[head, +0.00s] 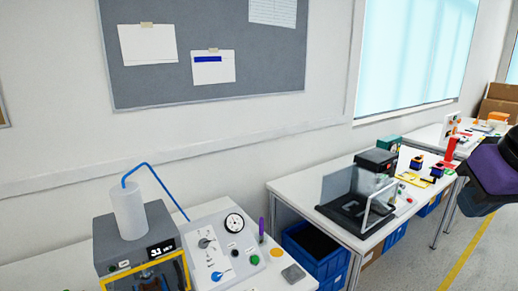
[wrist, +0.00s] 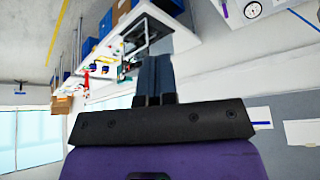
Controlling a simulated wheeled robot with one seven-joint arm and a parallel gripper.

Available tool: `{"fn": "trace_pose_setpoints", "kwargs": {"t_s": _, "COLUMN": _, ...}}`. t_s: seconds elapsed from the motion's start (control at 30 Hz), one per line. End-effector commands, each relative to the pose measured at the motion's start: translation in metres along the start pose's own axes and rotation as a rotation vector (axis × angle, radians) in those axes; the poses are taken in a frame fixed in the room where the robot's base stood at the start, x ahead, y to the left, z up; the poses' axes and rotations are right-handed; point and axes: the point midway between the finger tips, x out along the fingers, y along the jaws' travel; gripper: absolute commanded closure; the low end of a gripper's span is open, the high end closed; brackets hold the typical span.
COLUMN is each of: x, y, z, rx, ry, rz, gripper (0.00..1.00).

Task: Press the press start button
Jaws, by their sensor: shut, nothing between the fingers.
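A sloped control panel (head: 222,246) stands on the near bench at the lower middle of the head view. It carries a green button (head: 254,259), a blue knob (head: 222,273) and a dial gauge (head: 234,222). Its labels are too small to read, so I cannot tell which control is the press start button. A grey machine (head: 130,236) with a yellow front frame stands left of the panel. My gripper (wrist: 156,62) is shut and empty in the wrist view, apart from the panel. In the head view only my purple and black arm end shows at the right edge.
A purple upright object (head: 262,227) and an orange-red button (head: 277,252) are right of the panel. A second bench (head: 300,188) holds a black device with a clear guard (head: 350,200). Blue bins (head: 314,250) sit below. Floor at the right is clear.

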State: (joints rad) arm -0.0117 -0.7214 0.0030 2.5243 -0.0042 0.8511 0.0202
Motion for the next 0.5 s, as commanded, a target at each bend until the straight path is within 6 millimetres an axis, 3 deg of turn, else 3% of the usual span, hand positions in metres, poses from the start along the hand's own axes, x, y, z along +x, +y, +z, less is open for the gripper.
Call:
{"fn": "trace_pose_setpoints", "kwargs": {"t_s": 0.13, "x": -0.008, "y": 0.002, "z": 0.015, "rx": -0.001, "ry": -0.023, "rz": 0.0, "gripper": 1.0}}
{"fn": "trace_pose_setpoints", "kwargs": {"t_s": 0.5, "x": -0.008, "y": 0.002, "z": 0.017, "rx": -0.002, "ry": -0.027, "rz": -0.001, "gripper": 1.0}}
